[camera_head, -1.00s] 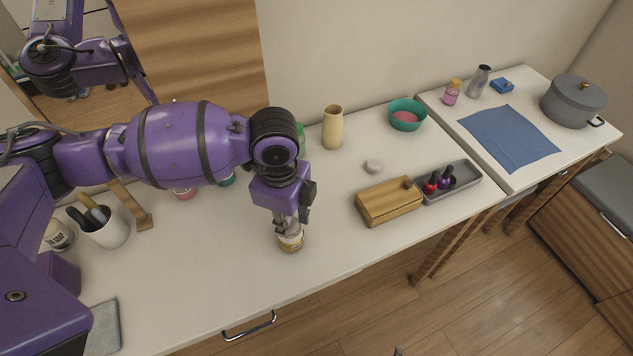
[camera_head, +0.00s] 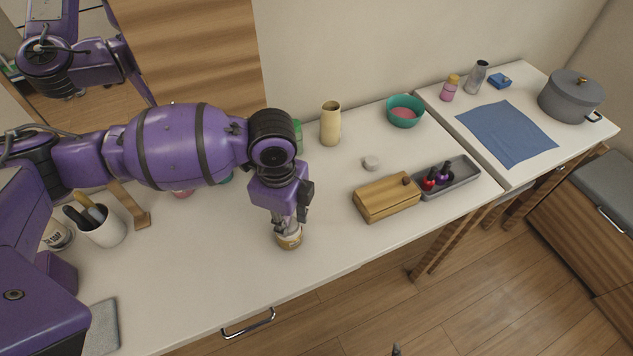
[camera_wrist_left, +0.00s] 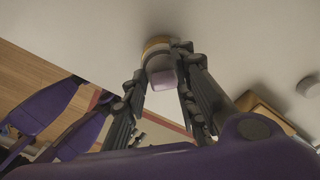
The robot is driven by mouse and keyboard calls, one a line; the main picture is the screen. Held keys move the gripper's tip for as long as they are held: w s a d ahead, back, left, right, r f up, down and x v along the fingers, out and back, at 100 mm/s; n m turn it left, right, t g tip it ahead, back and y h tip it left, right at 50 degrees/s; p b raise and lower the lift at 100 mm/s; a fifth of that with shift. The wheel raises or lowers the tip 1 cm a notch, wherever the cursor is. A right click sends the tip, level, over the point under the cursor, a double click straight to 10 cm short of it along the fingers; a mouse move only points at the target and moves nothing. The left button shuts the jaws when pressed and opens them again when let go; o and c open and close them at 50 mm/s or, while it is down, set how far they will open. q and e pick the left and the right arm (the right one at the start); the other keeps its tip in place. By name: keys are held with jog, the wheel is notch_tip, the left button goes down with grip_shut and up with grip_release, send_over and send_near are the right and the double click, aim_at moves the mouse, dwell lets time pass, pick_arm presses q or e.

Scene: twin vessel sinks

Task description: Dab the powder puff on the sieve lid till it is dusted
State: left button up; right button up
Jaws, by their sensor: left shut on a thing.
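My left gripper (camera_head: 284,224) points down over the worktop and is shut on a small pale piece, which looks like the powder puff. In the left wrist view the puff (camera_wrist_left: 163,79) shows whitish-pink between the two fingers (camera_wrist_left: 162,88). Directly below it stands a small round jar (camera_head: 289,241) with a tan-gold side, and its rim (camera_wrist_left: 154,44) shows behind the puff. The puff is at the jar's top and appears to touch it. The sieve lid's surface is mostly hidden by puff and fingers, so I cannot see any dusting.
A wooden box (camera_head: 387,198) and a grey tray (camera_head: 462,178) with small bottles stand to the right. A white round piece (camera_head: 371,163), a cream vase (camera_head: 330,124) and a green bowl (camera_head: 404,112) are behind. A white cup (camera_head: 106,231) stands left. The worktop in front is clear.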

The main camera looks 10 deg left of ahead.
jog(key=shift+d+r, duration=0.1)
jog(key=shift+d, duration=0.1)
dwell(0.3)
pick_arm(q)
jog(key=shift+f, duration=0.1)
pick_arm(e)
jog(key=shift+w+a+r, duration=0.15)
jog(key=shift+w+a, duration=0.05)
jog(key=shift+a, duration=0.05)
dwell(0.4)
pick_arm(q)
jog(key=shift+s+f, duration=0.1)
pick_arm(e)
jog(key=shift+w+d+r, duration=0.1)
jog(key=shift+d+r, duration=0.1)
dwell(0.4)
jog(key=shift+a, duration=0.15)
dwell(0.5)
pick_arm(q)
jog(key=shift+p, duration=0.3)
pick_arm(e)
jog(key=shift+w+r, duration=0.1)
